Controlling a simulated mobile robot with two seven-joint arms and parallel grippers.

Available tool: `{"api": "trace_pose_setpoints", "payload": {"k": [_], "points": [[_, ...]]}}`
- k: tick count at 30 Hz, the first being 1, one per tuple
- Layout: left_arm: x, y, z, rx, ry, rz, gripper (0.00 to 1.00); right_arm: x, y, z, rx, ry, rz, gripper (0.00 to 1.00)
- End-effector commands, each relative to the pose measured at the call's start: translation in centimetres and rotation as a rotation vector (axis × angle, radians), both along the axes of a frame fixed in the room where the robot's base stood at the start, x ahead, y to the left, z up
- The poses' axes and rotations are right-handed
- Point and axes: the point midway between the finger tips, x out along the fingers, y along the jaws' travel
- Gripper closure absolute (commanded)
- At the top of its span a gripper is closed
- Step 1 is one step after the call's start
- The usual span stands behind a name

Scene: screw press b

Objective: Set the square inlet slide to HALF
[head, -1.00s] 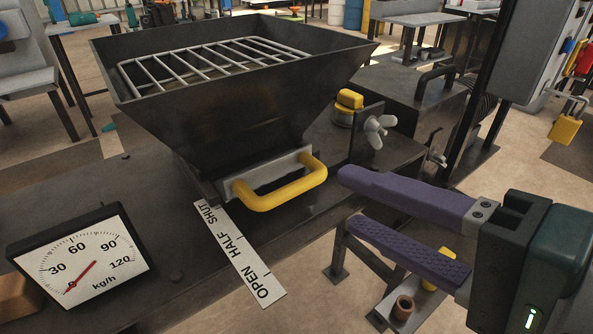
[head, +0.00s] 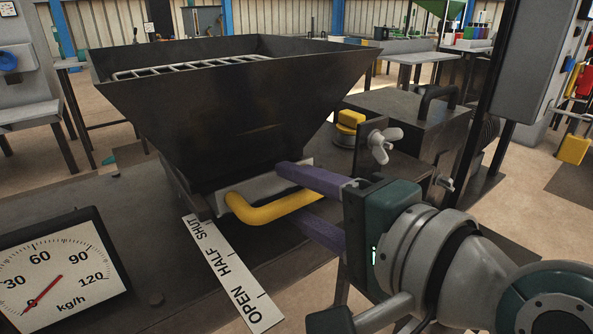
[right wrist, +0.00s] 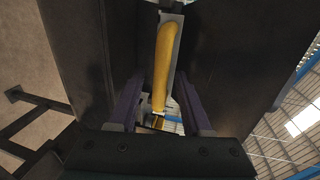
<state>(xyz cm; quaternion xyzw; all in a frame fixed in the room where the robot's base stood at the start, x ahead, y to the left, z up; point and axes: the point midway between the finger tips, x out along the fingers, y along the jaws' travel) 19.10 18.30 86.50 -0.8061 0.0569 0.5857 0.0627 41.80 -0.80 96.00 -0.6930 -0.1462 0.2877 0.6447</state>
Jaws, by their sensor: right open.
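The square inlet slide (head: 262,184) is a grey plate under the black hopper (head: 225,115), with a yellow loop handle (head: 262,213). The slide sits near the SHUT end of the white strip (head: 238,290) marked SHUT, HALF, OPEN. My right gripper (head: 289,192) is open, its purple fingers above and below the right part of the handle. In the right wrist view the yellow handle (right wrist: 163,65) lies between the two fingers, with gaps visible beside it. Whether either finger touches is unclear. My left gripper is not in view.
A kg/h gauge (head: 58,275) stands at left with its red needle near 0. A wing nut (head: 385,144) and a yellow knob (head: 350,120) are right of the hopper. The dark bench top (head: 100,195) around the strip is mostly clear.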

Motion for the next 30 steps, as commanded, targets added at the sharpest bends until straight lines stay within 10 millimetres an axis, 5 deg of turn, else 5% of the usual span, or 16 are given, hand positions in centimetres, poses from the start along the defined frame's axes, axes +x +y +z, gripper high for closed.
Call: {"api": "trace_pose_setpoints", "payload": {"k": [6, 19, 30], "points": [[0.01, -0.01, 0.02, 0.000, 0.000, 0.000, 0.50, 0.00, 0.01, 0.00, 0.000, 0.000, 0.000, 0.52], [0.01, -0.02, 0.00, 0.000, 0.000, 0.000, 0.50, -0.02, -0.01, -0.01, 0.000, 0.000, 0.000, 1.00], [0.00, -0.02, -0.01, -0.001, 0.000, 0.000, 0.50, -0.02, -0.02, -0.03, -0.001, 0.001, 0.000, 1.00]]}}
